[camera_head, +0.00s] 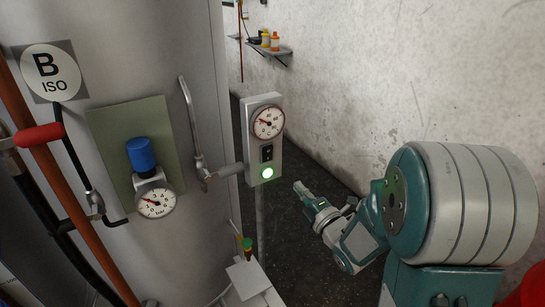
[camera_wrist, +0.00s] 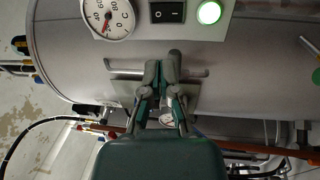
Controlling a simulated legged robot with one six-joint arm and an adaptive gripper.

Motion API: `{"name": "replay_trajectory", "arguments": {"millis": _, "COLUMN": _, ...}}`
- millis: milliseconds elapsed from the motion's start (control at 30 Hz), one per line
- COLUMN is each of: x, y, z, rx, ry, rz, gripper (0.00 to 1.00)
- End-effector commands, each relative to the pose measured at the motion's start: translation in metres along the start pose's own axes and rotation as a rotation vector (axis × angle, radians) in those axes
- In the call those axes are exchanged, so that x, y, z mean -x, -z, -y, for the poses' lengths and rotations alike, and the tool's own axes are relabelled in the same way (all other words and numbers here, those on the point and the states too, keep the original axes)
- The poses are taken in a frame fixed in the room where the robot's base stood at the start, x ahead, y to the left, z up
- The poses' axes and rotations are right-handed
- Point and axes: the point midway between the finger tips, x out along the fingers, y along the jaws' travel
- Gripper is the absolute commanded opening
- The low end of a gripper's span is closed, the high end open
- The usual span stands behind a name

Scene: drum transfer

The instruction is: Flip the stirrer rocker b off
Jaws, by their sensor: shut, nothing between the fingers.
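The stirrer rocker b (camera_head: 267,153) is a small black rocker switch on a grey panel box (camera_head: 251,143), between a round dial and a lit green lamp (camera_head: 267,172). In the wrist view the rocker (camera_wrist: 167,13) is at the top, with white marks on its face; which side is pressed in is hard to tell. The green lamp glows there too, to its right. My gripper (camera_head: 299,188) is shut and empty, to the right of the panel and lower, apart from it. In the wrist view my gripper's fingertips (camera_wrist: 162,68) point toward the rocker, below the panel edge.
A dial (camera_head: 267,122) sits above the rocker. A large grey vessel (camera_head: 150,80) with a "B ISO" sign (camera_head: 49,71), pipes and a blue-capped gauge (camera_head: 155,203) fills the left. A wall shelf (camera_head: 270,50) holds bottles. The floor between panel and wall is clear.

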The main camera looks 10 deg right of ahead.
Motion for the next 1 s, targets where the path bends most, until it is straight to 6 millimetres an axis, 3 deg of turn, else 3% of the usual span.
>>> {"name": "replay_trajectory", "arguments": {"millis": 600, "x": -0.11, "y": 0.001, "z": 0.0, "rx": -0.001, "ry": 0.0, "rz": -0.001, "gripper": 0.0}}
{"name": "replay_trajectory", "arguments": {"millis": 800, "x": -0.13, "y": 0.001, "z": 0.0, "rx": -0.001, "ry": 0.0, "rz": -0.001, "gripper": 0.0}}
{"name": "replay_trajectory", "arguments": {"millis": 1000, "x": -0.134, "y": 0.0, "z": 0.0, "rx": -0.001, "ry": 0.0, "rz": 0.001, "gripper": 0.0}}
